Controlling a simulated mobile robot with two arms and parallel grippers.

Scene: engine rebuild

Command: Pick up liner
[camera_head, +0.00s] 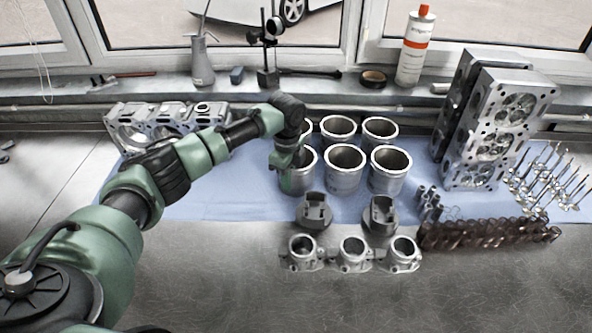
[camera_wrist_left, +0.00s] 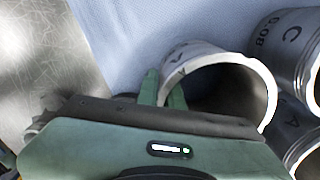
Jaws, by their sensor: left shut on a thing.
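Several silvery cylindrical liners stand upright in two rows on a blue cloth. My left gripper (camera_head: 288,172) reaches down to the front left liner (camera_head: 307,178) and is shut on its wall. In the left wrist view the two green fingertips (camera_wrist_left: 163,92) straddle the rim of this liner (camera_wrist_left: 192,60), one inside and one outside. I cannot tell whether its base is clear of the cloth. The front middle liner (camera_head: 345,174) and front right liner (camera_head: 389,172) stand close to its right. My right gripper is out of view.
Two pistons (camera_head: 314,210) and a row of metal housings (camera_head: 352,252) lie in front of the liners. Cylinder heads (camera_head: 500,125), valves (camera_head: 552,178) and springs (camera_head: 485,234) are at the right. An engine part (camera_head: 150,122) lies at the left. The front bench is mostly clear.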

